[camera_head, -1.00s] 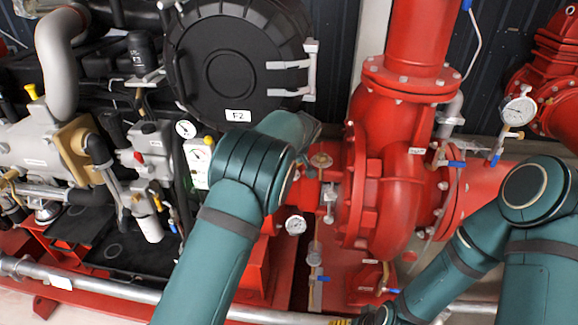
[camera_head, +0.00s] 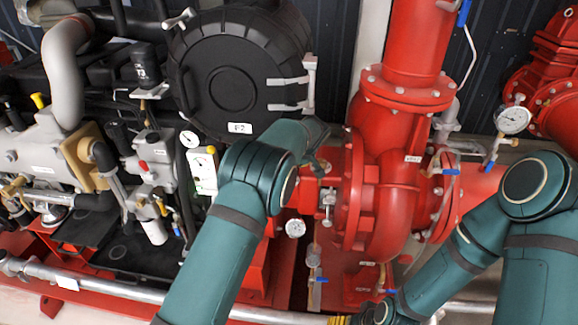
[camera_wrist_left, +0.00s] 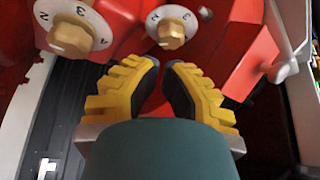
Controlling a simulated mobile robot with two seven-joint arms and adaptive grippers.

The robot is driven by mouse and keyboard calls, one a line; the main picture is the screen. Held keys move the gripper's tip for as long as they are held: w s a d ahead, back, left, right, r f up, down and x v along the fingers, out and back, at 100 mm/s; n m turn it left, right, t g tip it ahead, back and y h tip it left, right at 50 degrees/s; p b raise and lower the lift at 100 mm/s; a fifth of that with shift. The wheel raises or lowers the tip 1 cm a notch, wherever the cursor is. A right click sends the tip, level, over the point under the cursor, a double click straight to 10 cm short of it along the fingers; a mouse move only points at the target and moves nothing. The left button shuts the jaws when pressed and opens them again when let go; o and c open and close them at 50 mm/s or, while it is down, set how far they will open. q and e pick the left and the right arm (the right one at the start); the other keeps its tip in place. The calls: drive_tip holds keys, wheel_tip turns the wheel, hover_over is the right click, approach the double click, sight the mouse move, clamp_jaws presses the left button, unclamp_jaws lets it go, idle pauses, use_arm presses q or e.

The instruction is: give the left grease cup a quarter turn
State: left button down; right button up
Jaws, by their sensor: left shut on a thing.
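In the left wrist view, one grease cup, a brass knob (camera_wrist_left: 171,31) on a pale numbered dial, sits at top centre on a red housing. A second, similar grease cup (camera_wrist_left: 72,38) is to its left. The picture alone does not show which is the task's left one. My left gripper (camera_wrist_left: 165,64), with ribbed yellow fingers, is at the centre cup, its tips drawn together at the near side of the knob. The contact itself is hard to see. In the head view my left arm hides the cups. Only a yellow bit of my right gripper (camera_head: 339,320) shows at the bottom edge.
A black round cover (camera_head: 235,75) is behind. A grey pipe (camera_head: 120,286) crosses the front.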

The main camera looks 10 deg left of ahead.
use_arm(q)
wheel_tip(320, 180, down, 7)
drive_tip(key=b, duration=0.4)
drive_tip(key=shift+r, duration=0.1)
idle(0.3)
drive_tip(key=shift+w, duration=0.1)
idle(0.5)
drive_tip(key=shift+s+a+b, duration=0.55)
drive_tip(key=shift+a+b, duration=0.25)
drive_tip(key=shift+b, duration=0.55)
drive_tip(key=shift+s+a+b, duration=0.15)
drive_tip(key=shift+a+b, duration=0.3)
drive_tip(key=shift+a, duration=0.1)
drive_tip(key=shift+s, duration=0.1)
